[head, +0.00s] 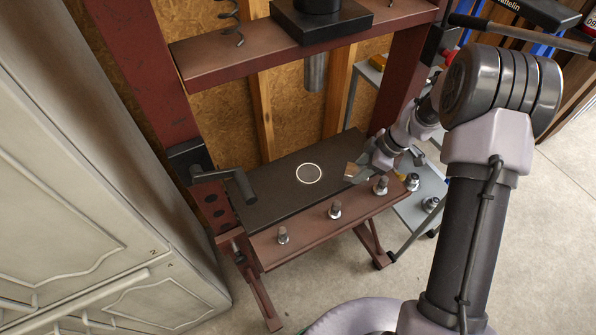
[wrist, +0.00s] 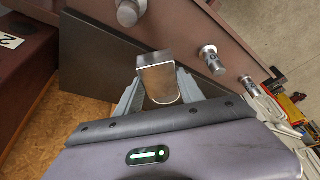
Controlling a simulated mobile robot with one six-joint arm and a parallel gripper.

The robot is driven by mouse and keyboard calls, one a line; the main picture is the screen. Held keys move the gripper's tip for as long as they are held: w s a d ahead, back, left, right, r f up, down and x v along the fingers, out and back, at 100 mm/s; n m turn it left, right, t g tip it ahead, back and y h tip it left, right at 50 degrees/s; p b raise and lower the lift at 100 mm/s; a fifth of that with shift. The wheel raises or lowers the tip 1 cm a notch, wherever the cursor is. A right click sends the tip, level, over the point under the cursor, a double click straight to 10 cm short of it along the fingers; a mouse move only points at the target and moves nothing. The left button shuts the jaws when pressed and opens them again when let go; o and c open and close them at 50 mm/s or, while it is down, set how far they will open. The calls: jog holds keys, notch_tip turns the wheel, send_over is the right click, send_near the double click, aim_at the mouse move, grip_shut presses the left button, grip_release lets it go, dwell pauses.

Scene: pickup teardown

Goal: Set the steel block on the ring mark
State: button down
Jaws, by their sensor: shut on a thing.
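The steel block (head: 352,171) is a small metallic piece at the right part of the dark press plate. My gripper (head: 361,168) is shut on it, and in the wrist view the block (wrist: 157,76) sits between the two grey fingers. The ring mark (head: 309,174) is a thin white circle on the plate, left of the block and bare inside. The block is clear of the ring to its right. Whether the block touches the plate or hangs just above it, I cannot tell. The ring does not show clearly in the wrist view.
The dark plate (head: 262,196) lies on a red press frame; its front beam (head: 310,232) carries several upright bolts. A dark handle (head: 240,187) reaches over the plate's left end. The ram (head: 314,73) hangs above. A pale cabinet (head: 80,190) stands at left.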

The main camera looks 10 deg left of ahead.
jog(key=w+a, duration=0.1)
jog(key=a, duration=0.3)
jog(key=w+a+f+b, duration=0.1)
jog(key=a, duration=0.4)
jog(key=w+a+b, duration=0.1)
jog(key=a, duration=0.4)
jog(key=shift+w+a+f, duration=0.1)
jog(key=shift+w+f, duration=0.1)
jog(key=shift+w, duration=0.05)
jog(key=shift+f+b, duration=0.95)
jog(key=shift+f, duration=0.75)
jog(key=shift+f, duration=0.15)
jog(key=c, duration=0.7)
grip_release()
